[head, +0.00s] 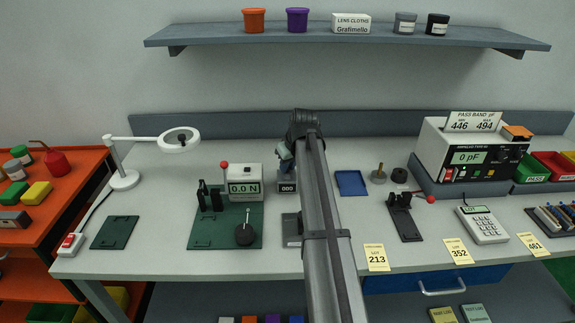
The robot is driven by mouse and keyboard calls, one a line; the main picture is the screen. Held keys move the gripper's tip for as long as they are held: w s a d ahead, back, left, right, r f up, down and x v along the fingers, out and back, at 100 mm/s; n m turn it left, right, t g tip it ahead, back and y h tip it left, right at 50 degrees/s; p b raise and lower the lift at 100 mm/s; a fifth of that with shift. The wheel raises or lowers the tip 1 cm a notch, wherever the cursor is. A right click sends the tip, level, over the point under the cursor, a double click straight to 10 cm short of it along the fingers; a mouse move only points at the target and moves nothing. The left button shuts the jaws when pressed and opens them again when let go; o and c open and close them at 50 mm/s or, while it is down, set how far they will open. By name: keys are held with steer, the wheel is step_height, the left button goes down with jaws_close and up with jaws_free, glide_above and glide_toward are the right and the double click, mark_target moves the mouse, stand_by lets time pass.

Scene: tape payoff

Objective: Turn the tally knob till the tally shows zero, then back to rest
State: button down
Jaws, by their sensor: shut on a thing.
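The tally (287,187) is a small dark box with a pale number window, on the bench left of my arm. Its digits look like 000 but are too small to read surely. My gripper (285,168) is directly above the tally, pointing down onto its top. It is shut on what appears to be the tally knob. The knob itself is hidden by the fingers.
A boxed device (245,182) with a red-balled lever stands on a green plate (228,238) just left of the tally. A blue tray (351,183) lies to the right.

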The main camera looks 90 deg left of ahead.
steer(key=shift+n, duration=0.6)
steer(key=c, duration=1)
jaws_free()
steer(key=shift+g, duration=0.3)
steer(key=shift+c, duration=0.2)
